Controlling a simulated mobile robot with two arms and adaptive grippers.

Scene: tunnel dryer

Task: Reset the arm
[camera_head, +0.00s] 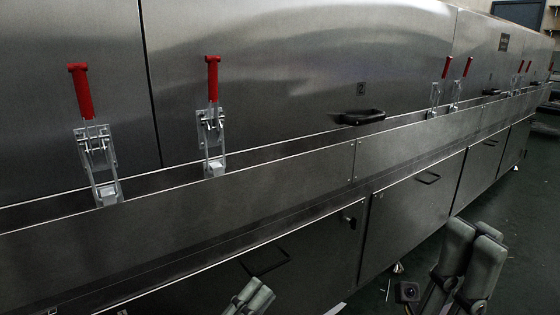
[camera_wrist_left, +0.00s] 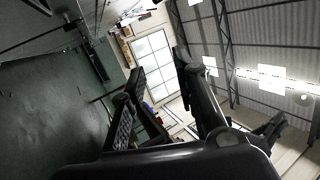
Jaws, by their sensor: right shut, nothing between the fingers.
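My left gripper (camera_head: 250,298) shows at the bottom of the head view, only its grey fingertips in frame, in front of the dryer's lower panel. In the left wrist view its two dark fingers (camera_wrist_left: 160,80) stand apart with nothing between them. My right gripper (camera_head: 472,256) is at the lower right of the head view, over the floor beside the dryer. Its fingers are together and hold nothing. Both grippers look clear of the toggle clamps. Most of both arms is out of view.
The steel tunnel dryer (camera_head: 280,75) fills most of the head view. Red-handled toggle clamps (camera_head: 96,150) (camera_head: 212,125) stand upright along its ledge, with several more farther right. A black handle (camera_head: 361,117) sits on the hood. Dark green floor (camera_head: 520,210) is open at the right.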

